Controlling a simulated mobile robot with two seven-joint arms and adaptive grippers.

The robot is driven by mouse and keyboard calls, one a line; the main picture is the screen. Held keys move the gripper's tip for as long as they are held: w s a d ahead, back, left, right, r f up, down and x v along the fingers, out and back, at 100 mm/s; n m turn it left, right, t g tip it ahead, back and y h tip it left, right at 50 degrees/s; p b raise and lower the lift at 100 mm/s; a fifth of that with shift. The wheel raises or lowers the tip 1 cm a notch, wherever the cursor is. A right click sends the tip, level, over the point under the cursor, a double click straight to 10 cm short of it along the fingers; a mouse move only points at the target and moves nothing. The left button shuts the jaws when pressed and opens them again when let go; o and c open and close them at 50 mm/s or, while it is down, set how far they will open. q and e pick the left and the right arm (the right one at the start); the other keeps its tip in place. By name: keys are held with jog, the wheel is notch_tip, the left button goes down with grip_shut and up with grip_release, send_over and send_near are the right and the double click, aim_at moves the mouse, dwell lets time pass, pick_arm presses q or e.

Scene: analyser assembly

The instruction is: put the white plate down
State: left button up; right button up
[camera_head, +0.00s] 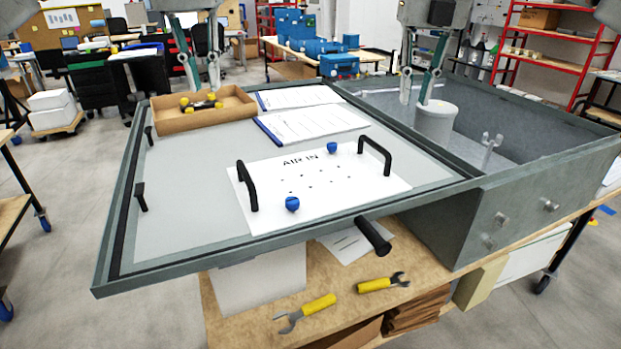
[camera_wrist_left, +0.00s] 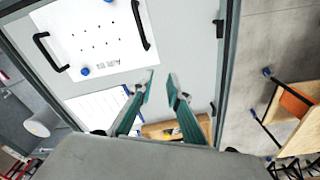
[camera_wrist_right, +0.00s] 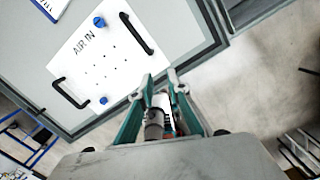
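The white plate (camera_head: 318,185) lies flat on the grey panel (camera_head: 190,215), marked AIR IN, with two black handles and two blue knobs. It also shows in the left wrist view (camera_wrist_left: 88,42) and the right wrist view (camera_wrist_right: 95,72). My left gripper (camera_head: 203,88) is above the panel's far left part, apart from the plate; its fingers are apart and empty in the left wrist view (camera_wrist_left: 161,78). My right gripper (camera_head: 415,101) is at the far right, away from the plate. Its fingertips (camera_wrist_right: 161,80) are apart, with a grey cylindrical thing visible between the fingers.
A cardboard tray (camera_head: 175,118) holds yellow and dark parts. Two white documents (camera_head: 310,124) lie behind the plate. A grey basin (camera_head: 540,132) with a pale cylinder (camera_head: 436,124) stands right of the panel. Yellow-handled tools (camera_head: 318,304) lie on the lower shelf.

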jog(key=shift+s+r, duration=0.1)
jog(key=shift+r, duration=1.25)
